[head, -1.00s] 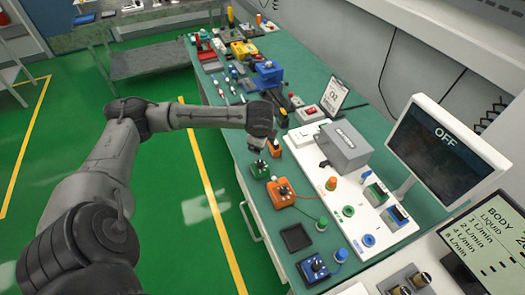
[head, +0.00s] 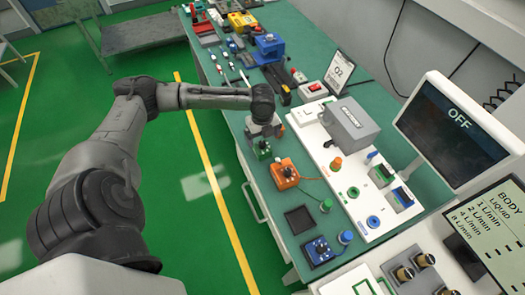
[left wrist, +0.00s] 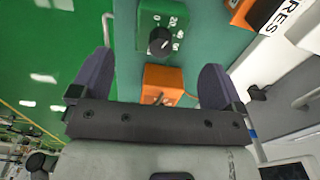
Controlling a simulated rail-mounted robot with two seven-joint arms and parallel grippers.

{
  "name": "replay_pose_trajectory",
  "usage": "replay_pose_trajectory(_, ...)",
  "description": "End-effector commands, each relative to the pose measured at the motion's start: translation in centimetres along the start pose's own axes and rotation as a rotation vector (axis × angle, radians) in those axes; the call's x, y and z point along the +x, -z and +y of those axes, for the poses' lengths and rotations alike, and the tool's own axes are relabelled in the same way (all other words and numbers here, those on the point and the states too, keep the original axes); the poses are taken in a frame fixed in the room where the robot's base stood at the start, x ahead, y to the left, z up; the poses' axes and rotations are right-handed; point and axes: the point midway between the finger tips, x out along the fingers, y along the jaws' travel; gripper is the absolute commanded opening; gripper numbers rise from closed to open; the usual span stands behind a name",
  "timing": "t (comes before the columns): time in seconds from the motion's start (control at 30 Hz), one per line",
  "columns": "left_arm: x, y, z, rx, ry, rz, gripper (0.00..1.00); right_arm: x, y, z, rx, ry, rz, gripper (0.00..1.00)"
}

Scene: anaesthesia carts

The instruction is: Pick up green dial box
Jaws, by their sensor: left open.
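The green dial box (head: 262,151) is a small box on the teal bench, near its left edge in the head view. My left gripper (head: 264,131) hangs just above and behind the box in the head view. In the left wrist view my left gripper (left wrist: 158,62) has its two fingers wide apart with nothing gripped, and the box lies beyond the fingertips. My right gripper is not in view.
An orange box (head: 285,174) stands close to the green one, towards the front. A white panel (head: 366,208) with a grey box (head: 350,124) and coloured knobs lies to the right. A blue dial box (head: 319,250) and a dark square pad (head: 299,220) sit nearer the front.

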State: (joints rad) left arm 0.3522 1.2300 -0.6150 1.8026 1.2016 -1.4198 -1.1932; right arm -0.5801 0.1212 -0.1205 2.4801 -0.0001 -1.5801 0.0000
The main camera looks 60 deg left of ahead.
Motion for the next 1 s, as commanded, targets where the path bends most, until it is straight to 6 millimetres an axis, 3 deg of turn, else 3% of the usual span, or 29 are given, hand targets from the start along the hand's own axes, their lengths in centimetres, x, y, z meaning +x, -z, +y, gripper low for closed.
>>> replay_pose_trajectory(0.13,2.1,0.0,0.0,-0.001,-0.001,0.001,0.94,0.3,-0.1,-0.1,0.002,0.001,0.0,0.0)
replay_pose_trajectory(0.53,4.0,0.0,0.0,-0.002,0.0,0.0,0.94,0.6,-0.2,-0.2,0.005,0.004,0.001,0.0)
replay_pose_trajectory(0.83,7.7,0.1,0.0,-0.002,-0.001,0.001,0.94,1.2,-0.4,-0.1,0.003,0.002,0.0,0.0)
replay_pose_trajectory(1.0,8.5,0.1,0.0,-0.001,0.0,-0.003,0.94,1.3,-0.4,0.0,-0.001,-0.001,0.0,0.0)
